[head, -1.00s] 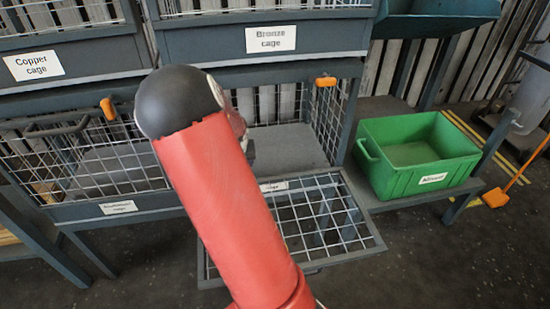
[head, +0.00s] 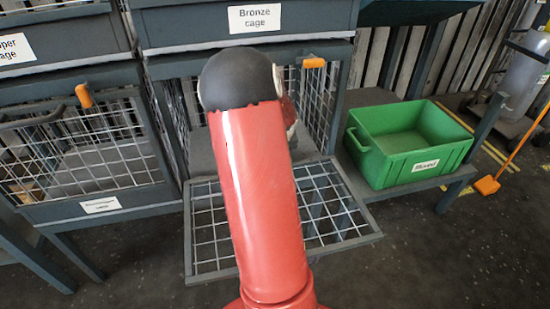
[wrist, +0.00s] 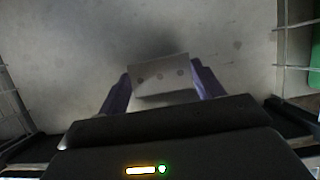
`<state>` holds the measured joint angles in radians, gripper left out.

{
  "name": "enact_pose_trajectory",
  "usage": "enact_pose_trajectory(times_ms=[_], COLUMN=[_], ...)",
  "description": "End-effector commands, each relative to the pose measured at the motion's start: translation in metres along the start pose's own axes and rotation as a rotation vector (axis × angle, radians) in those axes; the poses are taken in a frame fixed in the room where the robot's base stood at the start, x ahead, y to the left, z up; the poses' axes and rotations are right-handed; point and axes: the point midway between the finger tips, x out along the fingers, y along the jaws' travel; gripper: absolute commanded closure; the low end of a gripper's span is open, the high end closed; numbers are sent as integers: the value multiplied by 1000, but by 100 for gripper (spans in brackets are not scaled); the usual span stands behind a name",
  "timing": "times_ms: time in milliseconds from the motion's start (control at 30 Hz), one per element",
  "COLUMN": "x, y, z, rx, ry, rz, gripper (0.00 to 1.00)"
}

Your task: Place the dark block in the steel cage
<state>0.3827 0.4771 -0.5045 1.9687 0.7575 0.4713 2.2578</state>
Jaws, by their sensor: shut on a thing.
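My gripper (wrist: 160,82) is shut on a block (wrist: 159,77) in the wrist view, with a purple finger on each side. Whether the block touches the floor I cannot tell. In the head view my red arm hides the gripper and block and reaches into the open lower cage (head: 340,110), whose mesh front (head: 345,208) is folded down. That cage's label is hidden, so its name cannot be read.
A shut mesh cage (head: 85,150) stands to the left. The Bronze cage (head: 250,25) is above, with the Copper cage label (head: 15,47) at upper left. A green bin (head: 410,145) stands to the right. Side mesh and the frame above bound the opening.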

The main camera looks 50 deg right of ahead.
Motion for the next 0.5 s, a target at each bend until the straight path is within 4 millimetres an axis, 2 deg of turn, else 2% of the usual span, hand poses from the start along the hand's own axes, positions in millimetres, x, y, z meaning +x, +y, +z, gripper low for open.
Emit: enact_pose_trajectory(times_ms=[67, 400, 433, 500], x=[8, 11, 10, 10], y=[-1, 0, 0, 0], z=[-3, -4, -4, -4], rx=[2, 2, 2, 2], ry=[-3, -3, -3, -3], rz=[-1, -1, -1, -1], gripper=[61, 61, 31, 21])
